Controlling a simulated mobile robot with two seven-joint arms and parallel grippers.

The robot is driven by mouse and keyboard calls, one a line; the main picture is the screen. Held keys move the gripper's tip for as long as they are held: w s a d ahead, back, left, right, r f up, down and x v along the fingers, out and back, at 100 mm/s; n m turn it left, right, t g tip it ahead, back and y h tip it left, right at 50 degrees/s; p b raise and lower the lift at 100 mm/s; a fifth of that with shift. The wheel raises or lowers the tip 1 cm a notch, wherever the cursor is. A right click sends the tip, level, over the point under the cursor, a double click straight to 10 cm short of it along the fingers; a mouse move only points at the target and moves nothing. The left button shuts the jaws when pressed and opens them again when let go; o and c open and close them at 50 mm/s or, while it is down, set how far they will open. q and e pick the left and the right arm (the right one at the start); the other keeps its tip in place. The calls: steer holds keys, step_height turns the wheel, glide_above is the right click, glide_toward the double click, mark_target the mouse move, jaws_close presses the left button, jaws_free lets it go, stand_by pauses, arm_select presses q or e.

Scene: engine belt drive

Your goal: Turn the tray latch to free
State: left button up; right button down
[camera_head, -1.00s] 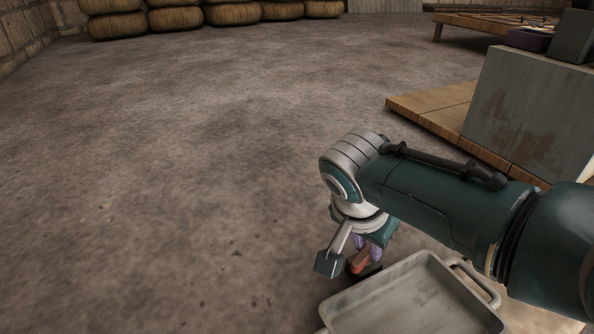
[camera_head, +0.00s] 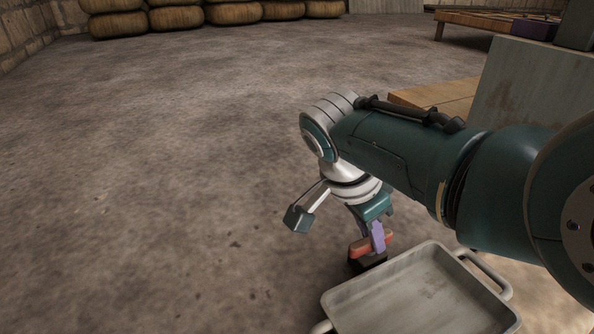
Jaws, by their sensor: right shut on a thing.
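The tray latch is a small red-orange bar (camera_head: 359,248) on a dark base (camera_head: 370,263), just behind the grey tray (camera_head: 328,300). My right gripper (camera_head: 377,240) points down over the latch from above. Its purple fingers are shut on the red bar, whose ends show on both sides of them. The fingers hide the middle of the bar. My left gripper is not in view.
The tray has raised walls and a handle (camera_head: 485,272) at its right. A grey block (camera_head: 525,95) stands on wooden boards (camera_head: 437,95) at the upper right. Tyre-like rolls (camera_head: 176,18) line the far wall. The floor to the left is clear.

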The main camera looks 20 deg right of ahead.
mark_target(352, 247)
steer(key=c, duration=0.8)
jaws_free()
steer(key=p+v, duration=0.4)
steer(key=v, duration=0.5)
steer(key=shift+d, duration=0.1)
steer(key=shift+r, duration=0.45)
steer(key=shift+p, duration=0.35)
